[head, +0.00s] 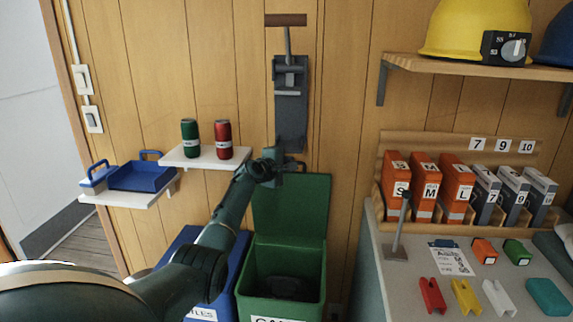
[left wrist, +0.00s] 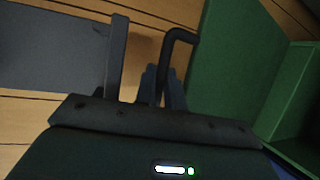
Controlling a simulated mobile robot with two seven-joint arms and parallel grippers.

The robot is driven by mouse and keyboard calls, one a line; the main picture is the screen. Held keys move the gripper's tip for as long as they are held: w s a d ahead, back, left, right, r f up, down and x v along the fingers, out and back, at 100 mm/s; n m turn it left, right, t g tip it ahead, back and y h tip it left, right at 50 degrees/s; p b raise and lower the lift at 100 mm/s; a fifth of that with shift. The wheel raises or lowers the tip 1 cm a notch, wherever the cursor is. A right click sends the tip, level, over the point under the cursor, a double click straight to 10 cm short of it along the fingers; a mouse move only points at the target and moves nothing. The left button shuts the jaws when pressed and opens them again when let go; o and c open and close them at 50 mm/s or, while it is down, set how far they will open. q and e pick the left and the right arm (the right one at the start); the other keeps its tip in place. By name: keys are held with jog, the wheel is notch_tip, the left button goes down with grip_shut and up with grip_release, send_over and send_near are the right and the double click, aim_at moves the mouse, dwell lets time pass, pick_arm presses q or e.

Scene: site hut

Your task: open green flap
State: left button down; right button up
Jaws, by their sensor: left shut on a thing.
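The green flap (head: 290,205) is the lid of the green bin (head: 283,262). It stands raised, close to upright, in front of the wooden wall, and the bin's mouth is uncovered. My right gripper is not in view.
A blue bin (head: 222,275) stands left of the green one, partly behind my left arm. A grey wall fixture (head: 290,105) is just above the gripper. Small shelves (head: 200,160) with two cans are at left. A crowded counter (head: 390,290) stands at right.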

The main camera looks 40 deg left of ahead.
pick_arm(q)
jog(key=c, duration=1.5)
grip_release()
jog(key=p+v, duration=0.2)
jog(key=v, duration=1.1)
